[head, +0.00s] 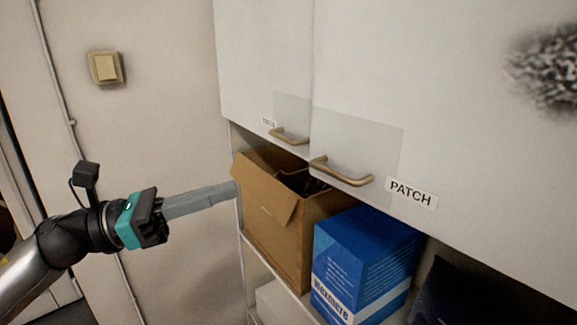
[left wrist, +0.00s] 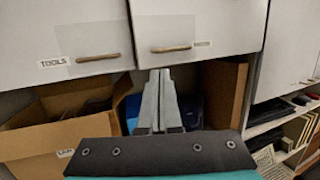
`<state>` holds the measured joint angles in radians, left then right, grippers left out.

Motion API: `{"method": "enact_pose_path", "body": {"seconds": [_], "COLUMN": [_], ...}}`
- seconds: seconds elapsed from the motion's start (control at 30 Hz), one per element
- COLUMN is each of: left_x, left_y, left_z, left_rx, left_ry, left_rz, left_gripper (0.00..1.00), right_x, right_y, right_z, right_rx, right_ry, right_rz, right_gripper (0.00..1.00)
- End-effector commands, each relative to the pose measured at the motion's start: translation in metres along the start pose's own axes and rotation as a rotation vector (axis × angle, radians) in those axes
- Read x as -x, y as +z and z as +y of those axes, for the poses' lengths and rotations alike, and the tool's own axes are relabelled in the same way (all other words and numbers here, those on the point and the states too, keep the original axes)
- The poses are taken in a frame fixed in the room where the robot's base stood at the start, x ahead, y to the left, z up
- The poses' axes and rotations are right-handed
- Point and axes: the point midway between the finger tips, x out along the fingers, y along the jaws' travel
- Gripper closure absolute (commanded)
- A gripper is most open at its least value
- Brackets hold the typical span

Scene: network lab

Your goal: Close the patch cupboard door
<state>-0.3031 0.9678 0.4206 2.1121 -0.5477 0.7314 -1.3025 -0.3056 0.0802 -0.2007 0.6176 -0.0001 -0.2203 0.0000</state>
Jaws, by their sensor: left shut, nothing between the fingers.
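The patch cupboard door (head: 450,130) is the large pale door on the right in the head view, with a PATCH label (head: 411,194) and a brass bar handle (head: 340,172). Its lower edge runs nearly in line with the neighbouring door; I cannot tell whether it is fully shut. It also shows in the left wrist view (left wrist: 215,20). My left gripper (head: 234,189) is shut and empty, left of and below the doors in the head view. Its fingertips (left wrist: 160,76) appear just below the patch door's handle in the left wrist view. My right gripper is out of view.
The TOOLS door (left wrist: 85,30) adjoins on the left. Beneath the doors, an open cardboard box (head: 275,235) and a blue box (head: 365,255) stand on a shelf. A light switch (head: 105,67) is on the left wall.

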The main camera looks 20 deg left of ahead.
Motion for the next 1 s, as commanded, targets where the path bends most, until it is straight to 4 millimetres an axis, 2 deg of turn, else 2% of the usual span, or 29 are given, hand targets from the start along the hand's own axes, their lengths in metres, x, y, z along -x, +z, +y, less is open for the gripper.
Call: {"method": "enact_pose_path", "body": {"seconds": [0.1, 0.7, 1.0], "left_x": [-0.016, -0.077, -0.099], "left_y": [0.002, 0.003, 0.001], "left_z": [-0.001, 0.0, 0.0], "left_rx": [-0.002, -0.001, 0.0], "left_ry": [-0.002, 0.0, 0.001], "left_rz": [0.002, 0.0, 0.0], "left_gripper": [1.0, 1.0, 1.0], "right_x": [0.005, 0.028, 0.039], "right_y": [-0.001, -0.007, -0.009], "right_z": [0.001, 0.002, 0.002], "right_rx": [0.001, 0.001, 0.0], "right_ry": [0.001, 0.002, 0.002], "right_rz": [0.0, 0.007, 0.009], "right_gripper": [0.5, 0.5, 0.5]}}
